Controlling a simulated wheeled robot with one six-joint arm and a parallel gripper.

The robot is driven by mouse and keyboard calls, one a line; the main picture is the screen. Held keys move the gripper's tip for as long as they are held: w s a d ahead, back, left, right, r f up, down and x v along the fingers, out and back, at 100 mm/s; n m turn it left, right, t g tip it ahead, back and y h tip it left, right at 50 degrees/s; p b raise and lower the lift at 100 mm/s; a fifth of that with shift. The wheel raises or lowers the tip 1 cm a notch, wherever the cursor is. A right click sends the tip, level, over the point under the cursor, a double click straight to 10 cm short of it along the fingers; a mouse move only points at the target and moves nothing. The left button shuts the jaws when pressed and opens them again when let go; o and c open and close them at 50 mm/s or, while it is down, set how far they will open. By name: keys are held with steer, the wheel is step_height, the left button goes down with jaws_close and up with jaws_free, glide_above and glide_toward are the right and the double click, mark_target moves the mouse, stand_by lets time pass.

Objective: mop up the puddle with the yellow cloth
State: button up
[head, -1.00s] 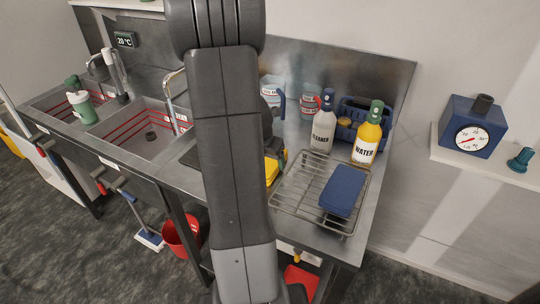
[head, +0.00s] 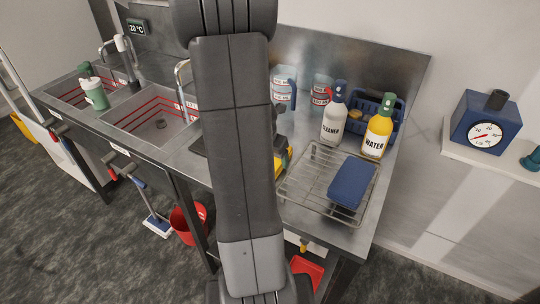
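A yellow thing (head: 281,166), which may be the yellow cloth, shows at the right edge of my arm on the steel bench, left of the wire rack. Most of it is hidden behind the arm, so its shape is unclear. My gripper is almost wholly hidden behind my own arm. Only dark parts show beside the yellow thing, and I cannot tell whether it touches or holds it. I can make out no puddle on the visible bench or floor.
A wire rack (head: 301,192) holds a blue block (head: 352,182). Behind it stand a cleaner bottle (head: 333,123), a water bottle (head: 377,134) and a blue caddy (head: 394,112). Sinks (head: 150,122) lie left.

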steer(key=shift+w+d+r+p, duration=0.1)
steer(key=shift+w+d+p, duration=0.65)
steer(key=shift+w+p, duration=0.3)
steer(key=shift+w+d+r+p, duration=0.1)
steer(key=shift+w+d+p, duration=0.7)
steer(key=shift+w, duration=0.35)
steer(key=shift+w+d+p, duration=0.7)
steer(key=shift+w+p, duration=0.3)
steer(key=shift+w, duration=0.1)
steer(key=shift+w+d+f+p, duration=0.1)
steer(key=shift+w+d+p, duration=0.3)
steer(key=shift+w+p, duration=0.15)
steer(key=shift+w+d+f, duration=0.15)
steer(key=shift+w+f, duration=0.05)
steer(key=shift+w, duration=0.05)
steer(key=shift+r, duration=0.1)
step_height(320, 180, up, 4)
steer(key=p, duration=0.3)
steer(key=shift+p, duration=0.4)
steer(key=shift+r, duration=0.95)
steer(key=shift+r, duration=1.5)
